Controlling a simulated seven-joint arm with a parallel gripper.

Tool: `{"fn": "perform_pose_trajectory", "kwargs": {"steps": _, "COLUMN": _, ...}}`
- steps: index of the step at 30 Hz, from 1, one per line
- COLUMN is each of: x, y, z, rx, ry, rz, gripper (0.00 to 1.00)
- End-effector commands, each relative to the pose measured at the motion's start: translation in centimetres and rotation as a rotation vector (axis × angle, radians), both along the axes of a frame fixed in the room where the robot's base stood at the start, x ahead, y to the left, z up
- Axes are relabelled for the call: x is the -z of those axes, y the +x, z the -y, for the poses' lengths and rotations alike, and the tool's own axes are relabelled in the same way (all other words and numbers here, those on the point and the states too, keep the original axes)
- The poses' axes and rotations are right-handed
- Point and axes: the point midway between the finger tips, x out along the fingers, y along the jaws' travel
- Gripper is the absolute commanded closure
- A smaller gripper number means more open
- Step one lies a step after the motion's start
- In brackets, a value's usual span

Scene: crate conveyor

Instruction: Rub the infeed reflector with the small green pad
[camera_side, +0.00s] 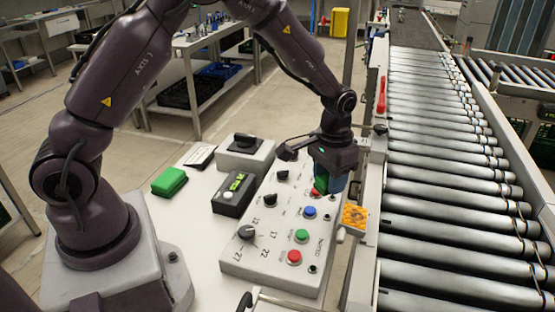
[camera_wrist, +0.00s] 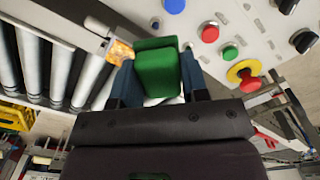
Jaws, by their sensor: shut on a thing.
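My gripper (camera_side: 328,188) is shut on a small green pad (camera_wrist: 157,74), which sits between its two blue fingers (camera_wrist: 158,85) in the wrist view. In the side view the fingers point down over the control panel, and the pad is mostly hidden by them. The infeed reflector (camera_side: 355,217), an orange square in a pale mount, is at the panel's right edge beside the conveyor. It also shows in the wrist view (camera_wrist: 120,52), just left of the pad. I see a gap between pad and reflector in the side view.
The control panel (camera_side: 270,262) carries black knobs and coloured buttons beneath and in front of my gripper. Another green block (camera_side: 170,181) lies on the white table, near a black box (camera_side: 234,193) with a green display. The roller conveyor (camera_side: 440,200) runs along the right.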

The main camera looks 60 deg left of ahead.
Motion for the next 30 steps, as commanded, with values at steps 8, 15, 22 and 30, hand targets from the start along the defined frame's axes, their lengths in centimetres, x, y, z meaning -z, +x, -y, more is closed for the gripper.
{"fn": "perform_pose_trajectory", "kwargs": {"steps": 8, "x": -2.2, "y": 1.5, "z": 7.9, "rx": 0.066, "ry": 0.0, "rz": 0.002, "gripper": 0.78}}
{"fn": "perform_pose_trajectory", "kwargs": {"steps": 15, "x": -2.6, "y": 1.5, "z": 7.7, "rx": -0.021, "ry": 0.001, "rz": -0.002, "gripper": 0.78}}
{"fn": "perform_pose_trajectory", "kwargs": {"steps": 22, "x": -1.0, "y": 1.5, "z": 7.7, "rx": -0.021, "ry": 0.001, "rz": -0.003, "gripper": 0.78}}
{"fn": "perform_pose_trajectory", "kwargs": {"steps": 30, "x": 1.5, "y": 1.5, "z": 7.6, "rx": -0.02, "ry": 0.001, "rz": -0.004, "gripper": 0.78}}
